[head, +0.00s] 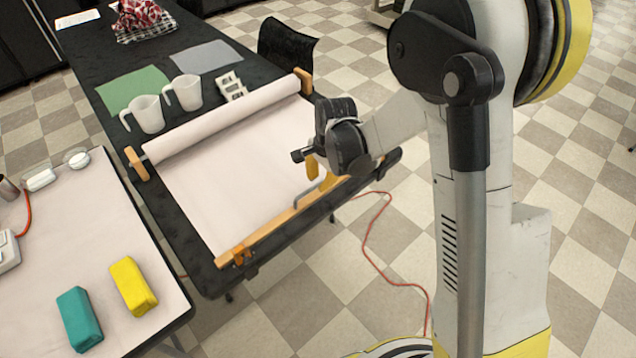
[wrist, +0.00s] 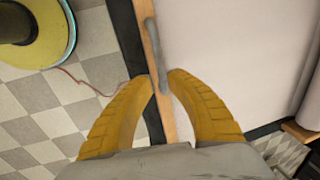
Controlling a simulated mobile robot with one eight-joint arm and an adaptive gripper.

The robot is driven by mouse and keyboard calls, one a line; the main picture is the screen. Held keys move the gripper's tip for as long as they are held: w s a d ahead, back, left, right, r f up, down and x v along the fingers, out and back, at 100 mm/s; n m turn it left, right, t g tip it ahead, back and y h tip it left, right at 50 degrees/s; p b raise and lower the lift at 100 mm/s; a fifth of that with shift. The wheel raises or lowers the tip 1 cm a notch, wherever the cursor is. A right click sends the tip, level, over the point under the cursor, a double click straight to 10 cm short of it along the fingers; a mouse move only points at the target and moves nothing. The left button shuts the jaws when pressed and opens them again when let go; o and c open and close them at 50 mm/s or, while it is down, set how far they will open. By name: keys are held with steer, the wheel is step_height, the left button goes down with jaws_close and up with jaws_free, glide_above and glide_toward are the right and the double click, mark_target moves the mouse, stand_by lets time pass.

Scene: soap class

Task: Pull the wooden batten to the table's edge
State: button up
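The wooden batten (head: 279,220) is a long light-brown bar along the free end of a pale sheet (head: 236,160), near the dark table's edge (head: 282,241). A strip of dark tabletop shows beside it. A grey metal handle (wrist: 155,55) stands on the batten; it also shows in the head view (head: 311,193). My gripper (wrist: 160,78) has its yellow fingertips on either side of the handle's near end, with gaps between them and the handle. In the head view my gripper (head: 313,172) is over the batten; its far finger is partly hidden.
The sheet's roll (head: 222,118) lies across the table between wooden end blocks. An orange-brown clamp (head: 238,255) sits at the batten's left end. A red cable (head: 368,245) runs on the floor.

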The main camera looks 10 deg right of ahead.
step_height(320, 180, up, 10)
steer(key=s+d, duration=0.1)
steer(key=shift+s, duration=0.35)
steer(key=s+d+r+n+t, duration=0.1)
steer(key=s+d+r+n, duration=0.2)
steer(key=s, duration=0.3)
steer(key=s+d+r+n+t, duration=0.2)
steer(key=s+d+r+n, duration=0.1)
steer(key=s, duration=0.4)
steer(key=s+d+r+n+t+h, duration=0.1)
steer(key=s+d+r+n+t, duration=0.1)
steer(key=s+d+r+n, duration=0.2)
steer(key=shift+s+r+n, duration=0.6)
steer(key=shift+s+r, duration=0.05)
steer(key=shift+s, duration=0.6)
steer(key=shift+a, duration=0.15)
